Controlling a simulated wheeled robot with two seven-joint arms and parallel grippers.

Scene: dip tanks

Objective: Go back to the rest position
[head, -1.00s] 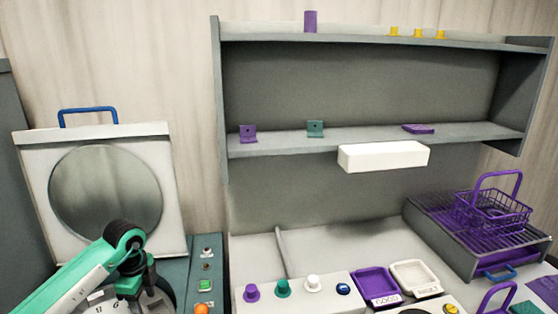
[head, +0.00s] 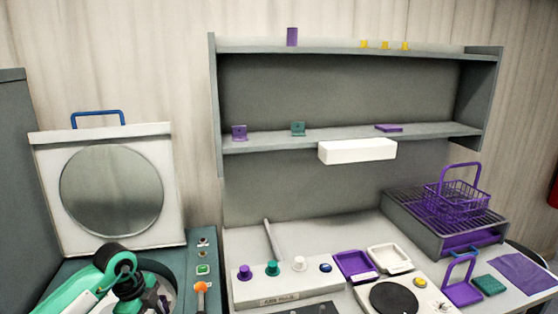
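My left arm comes in at the lower left of the head view, green with black joints. Its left gripper (head: 158,306) is dark and sits low over the round opening of the teal cabinet, cut by the bottom edge; its fingertips cannot be made out. My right gripper is not in view.
A white lid with a round window (head: 111,188) stands open behind the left arm. A grey shelf (head: 345,143) holds small parts. A purple basket (head: 457,203) sits on a rack at right. Purple (head: 353,264) and white (head: 389,259) trays lie on the bench.

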